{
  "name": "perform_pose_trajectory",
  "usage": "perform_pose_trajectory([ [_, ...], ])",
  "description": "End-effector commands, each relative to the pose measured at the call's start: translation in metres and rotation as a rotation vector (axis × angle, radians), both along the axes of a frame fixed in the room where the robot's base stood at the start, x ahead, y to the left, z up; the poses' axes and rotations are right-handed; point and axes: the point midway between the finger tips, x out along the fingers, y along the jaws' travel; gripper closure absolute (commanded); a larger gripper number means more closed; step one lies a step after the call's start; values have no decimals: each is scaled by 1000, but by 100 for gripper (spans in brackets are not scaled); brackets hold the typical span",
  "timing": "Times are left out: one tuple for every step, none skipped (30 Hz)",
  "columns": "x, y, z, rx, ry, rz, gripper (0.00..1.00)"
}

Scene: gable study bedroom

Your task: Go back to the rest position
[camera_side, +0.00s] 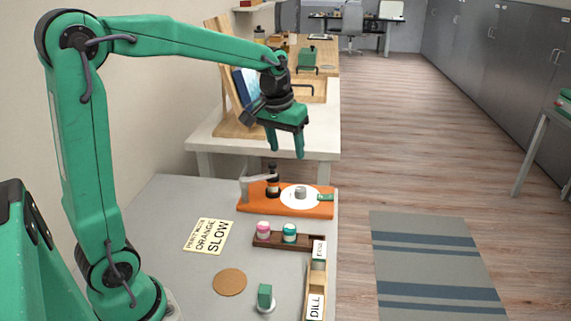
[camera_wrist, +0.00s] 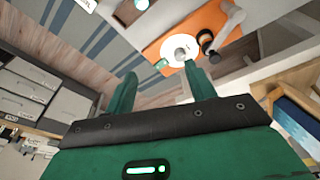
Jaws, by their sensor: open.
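My gripper (camera_side: 286,146) is open and empty. In the side view it hangs from my outstretched green arm, fingers down, well above the back part of the grey table (camera_side: 185,205). Below it is an orange board (camera_side: 315,212) with a white disc, a small grey piece on the disc and a black upright part. In the wrist view my two green fingers (camera_wrist: 163,90) are spread apart with nothing between them. The orange board (camera_wrist: 160,50) shows beyond the fingertips.
On the grey table are a yellow sign (camera_side: 209,236), a brown round mat (camera_side: 229,282), a small green block (camera_side: 265,296), a dark rack (camera_side: 270,241) with pink and teal jars, and a labelled wooden tray (camera_side: 316,288). A white table (camera_side: 215,150) with a wooden stand is behind.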

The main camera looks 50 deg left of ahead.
Motion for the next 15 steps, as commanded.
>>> perform_pose_trajectory([
  [-10,-5,6,4,-16,-17,45],
  [-15,-8,9,7,-24,-27,45],
  [-23,-11,12,10,-33,-40,45],
  [-28,-13,14,12,-41,-49,45],
  [-34,-16,16,15,-48,-58,45],
  [-42,-19,19,18,-58,-72,45],
  [-47,-22,21,20,-66,-82,45],
  [-53,-24,22,23,-72,-92,45],
  [-61,-27,24,26,-82,-104,45],
  [-66,-29,25,28,-91,-113,45],
  [-72,-31,26,31,-99,-123,45],
  [-80,-34,27,34,-109,-136,45],
  [-85,-36,28,37,-116,-145,45],
  [-91,-38,28,39,-123,-155,45],
  [-99,-40,28,42,-133,-167,45],
])
